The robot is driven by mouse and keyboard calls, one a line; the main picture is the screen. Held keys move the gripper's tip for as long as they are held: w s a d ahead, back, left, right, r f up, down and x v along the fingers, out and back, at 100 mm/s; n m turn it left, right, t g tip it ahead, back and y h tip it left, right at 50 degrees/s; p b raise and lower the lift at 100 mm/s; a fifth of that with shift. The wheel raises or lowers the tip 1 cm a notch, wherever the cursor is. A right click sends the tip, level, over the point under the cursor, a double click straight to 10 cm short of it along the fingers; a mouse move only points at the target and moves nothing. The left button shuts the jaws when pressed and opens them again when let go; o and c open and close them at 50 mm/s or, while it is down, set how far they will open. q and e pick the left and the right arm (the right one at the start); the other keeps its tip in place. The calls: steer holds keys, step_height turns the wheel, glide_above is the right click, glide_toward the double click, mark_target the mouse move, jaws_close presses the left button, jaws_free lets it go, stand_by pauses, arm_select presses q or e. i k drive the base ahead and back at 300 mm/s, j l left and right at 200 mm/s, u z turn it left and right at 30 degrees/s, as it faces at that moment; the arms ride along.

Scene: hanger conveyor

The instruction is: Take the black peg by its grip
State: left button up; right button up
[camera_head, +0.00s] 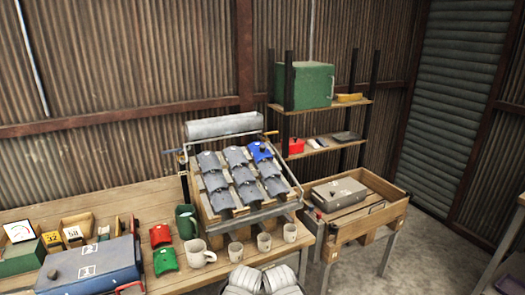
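I cannot make out the black peg with certainty. A small dark knob (53,273) shows on the blue box (100,262) at the lower left. Another small dark knob (334,192) shows on the grey box (345,196) in the wooden tray at the right. Both are too small to tell whether either is a peg with a grip. Two grey rounded, ribbed shapes at the bottom middle edge look like parts of my arms. No gripper fingers show.
A sloped rack (219,218) of grey tiles, one blue, stands on the wooden workbench (125,201). Before it are a cream mug (196,254), several cups and red and green pieces (165,260). A green box (312,85) sits on a shelf behind.

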mark_target(262, 148)
steer(key=i+l, duration=0.75)
steer(key=i, duration=0.05)
